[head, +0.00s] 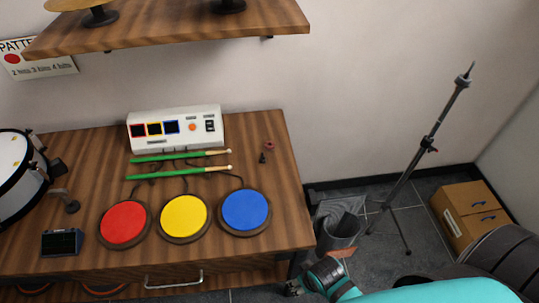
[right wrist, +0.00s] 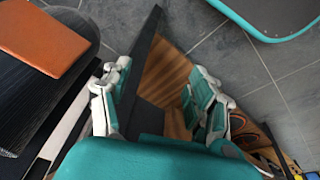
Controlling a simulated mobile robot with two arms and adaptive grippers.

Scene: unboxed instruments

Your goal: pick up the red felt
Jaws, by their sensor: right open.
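A small round red piece, which looks like the red felt (head: 269,146), lies on the wooden table (head: 278,190) near its right back corner. A small dark piece (head: 262,158) stands just in front of it. My right gripper (head: 292,288) is low at the bottom of the head view, near the table's front right corner and well apart from the felt. In the right wrist view its fingers (right wrist: 160,95) are spread with nothing held between them. The red felt is not seen in the right wrist view. My left gripper is not in view.
Red (head: 123,222), yellow (head: 184,216) and blue (head: 245,210) pads, two green sticks (head: 180,172) and a white console (head: 176,128) occupy the table. A shelf (head: 180,25) overhangs behind. A bin (head: 340,228), stand (head: 428,145) and cardboard box (head: 468,208) are on the floor at right.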

